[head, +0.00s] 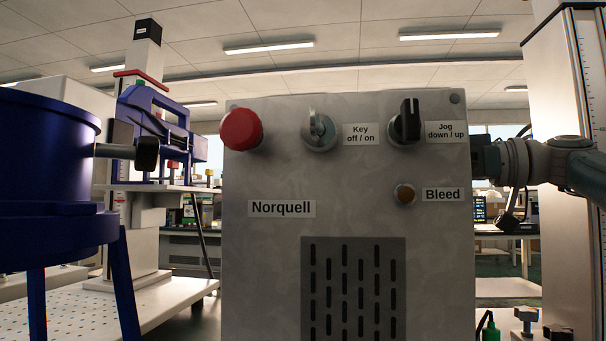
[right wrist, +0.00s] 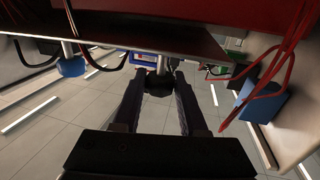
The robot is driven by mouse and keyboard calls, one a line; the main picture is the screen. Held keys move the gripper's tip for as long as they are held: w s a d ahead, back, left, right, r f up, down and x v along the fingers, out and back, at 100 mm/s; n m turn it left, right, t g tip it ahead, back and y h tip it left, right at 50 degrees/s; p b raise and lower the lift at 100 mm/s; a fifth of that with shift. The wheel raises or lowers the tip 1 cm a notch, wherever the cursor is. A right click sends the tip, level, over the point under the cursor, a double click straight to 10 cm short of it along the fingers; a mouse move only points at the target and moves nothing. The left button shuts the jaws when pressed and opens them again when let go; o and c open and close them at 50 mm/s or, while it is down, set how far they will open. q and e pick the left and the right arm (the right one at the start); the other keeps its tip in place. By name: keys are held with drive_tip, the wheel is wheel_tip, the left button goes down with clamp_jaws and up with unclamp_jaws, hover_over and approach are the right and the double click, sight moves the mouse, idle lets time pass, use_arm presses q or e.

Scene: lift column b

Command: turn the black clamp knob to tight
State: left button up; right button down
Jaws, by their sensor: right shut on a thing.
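In the right wrist view, a black knob (right wrist: 158,85) sits on a short upright shaft beneath a plate. The two dark fingers of my right gripper (right wrist: 160,92) reach up to it from both sides and are shut on it. It appears to be the clamp knob; its markings and how far it is turned cannot be read. In the head view, my right arm comes in from the right, and its hand goes out of sight behind the grey panel (head: 270,270). The gripped knob is hidden there. My left gripper shows in neither view.
The panel carries a red button (head: 241,129), a key switch (head: 319,131), a black jog switch (head: 406,121) and a bleed button (head: 404,194). A blue drum (head: 45,160) stands left. Red cables (right wrist: 275,75) hang close to the right gripper in the wrist view.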

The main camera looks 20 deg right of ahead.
idle(0.3)
drive_tip(key=shift+c, duration=2.2)
unclamp_jaws()
drive_tip(key=v, duration=1)
